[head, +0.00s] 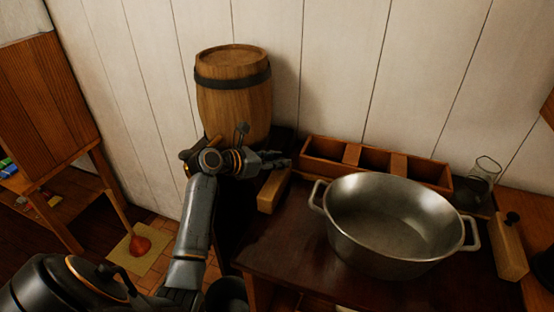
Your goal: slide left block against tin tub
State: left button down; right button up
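The tin tub (345,240) is a wide grey metal pan with two side handles, standing on the dark table. The left block (273,191) is a light wooden bar near the table's left edge, left of the tub, with a gap between it and the tub's left handle. My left gripper (276,160) is just above and behind the block's far end, pointing right. Its fingers look close together, but whether they are shut is unclear. It partly hides the block's far end. My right gripper is not in view.
A wooden divided box (432,186) stands along the wall behind the tub. A glass jar (485,170) is at the back right. Another wooden block (508,249) with a dark knob lies right of the tub. A barrel (233,103) stands behind my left arm. The dark table (288,240) is clear front left.

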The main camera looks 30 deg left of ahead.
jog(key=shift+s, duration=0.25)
